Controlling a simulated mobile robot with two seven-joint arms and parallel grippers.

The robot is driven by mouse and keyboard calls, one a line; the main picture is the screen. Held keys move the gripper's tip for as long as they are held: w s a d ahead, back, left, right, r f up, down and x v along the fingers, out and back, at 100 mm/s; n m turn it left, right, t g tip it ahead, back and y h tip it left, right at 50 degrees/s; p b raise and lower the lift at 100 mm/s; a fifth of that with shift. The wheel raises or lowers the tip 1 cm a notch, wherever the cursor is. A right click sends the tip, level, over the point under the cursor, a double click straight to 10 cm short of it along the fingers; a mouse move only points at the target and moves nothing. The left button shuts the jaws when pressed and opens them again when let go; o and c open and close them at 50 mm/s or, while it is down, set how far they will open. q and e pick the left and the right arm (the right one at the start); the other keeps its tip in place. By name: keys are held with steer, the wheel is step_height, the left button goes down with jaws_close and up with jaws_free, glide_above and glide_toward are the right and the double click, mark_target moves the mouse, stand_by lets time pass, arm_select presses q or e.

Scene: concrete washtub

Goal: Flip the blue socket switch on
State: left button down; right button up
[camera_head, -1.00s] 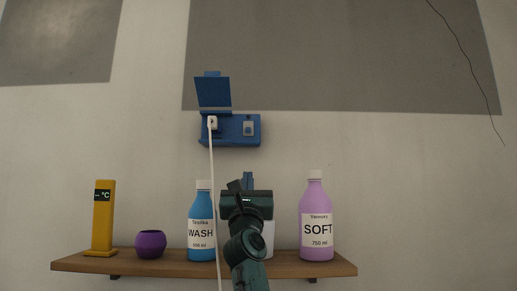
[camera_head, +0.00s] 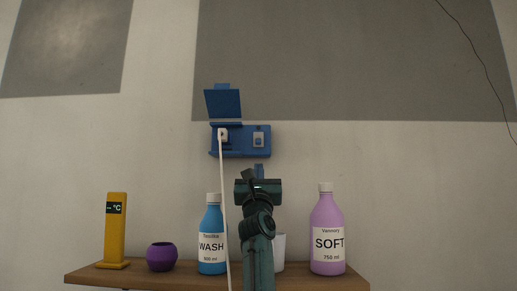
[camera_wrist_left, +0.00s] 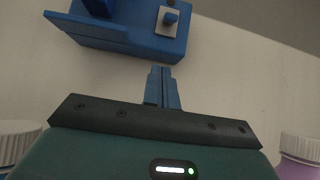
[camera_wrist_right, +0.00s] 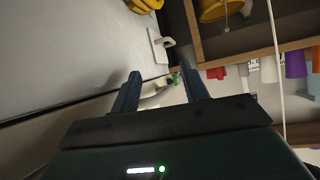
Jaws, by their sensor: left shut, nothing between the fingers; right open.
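The blue socket (camera_head: 240,153) is on the wall above the shelf. Its lid (camera_head: 223,103) stands open on the left, and a white plug (camera_head: 222,134) with a hanging cord sits in it. My right gripper (camera_wrist_right: 165,78) is open, away from the socket.
A wooden shelf (camera_head: 310,283) below holds a yellow thermometer (camera_head: 116,232), a purple pot (camera_head: 161,257), a blue WASH bottle (camera_head: 212,226), a white cup (camera_head: 280,252) and a lilac SOFT bottle (camera_head: 327,225). The right wrist view shows another wooden shelf (camera_wrist_right: 240,43) with several items.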

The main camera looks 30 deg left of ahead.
mark_target(258, 141)
arm_select(q)
steer(key=shift+x, duration=0.95)
steer(key=r, duration=0.1)
steer(key=s+d+r+p, duration=0.1)
steer(key=shift+s+r, duration=0.3)
steer(key=shift+r, duration=0.1)
steer(key=shift+s+d+r, duration=0.1)
steer(key=shift+r, duration=0.1)
arm_select(e)
steer(key=shift+d, duration=0.4)
arm_select(q)
steer(key=shift+p, duration=0.3)
arm_select(e)
steer(key=shift+r, duration=0.1)
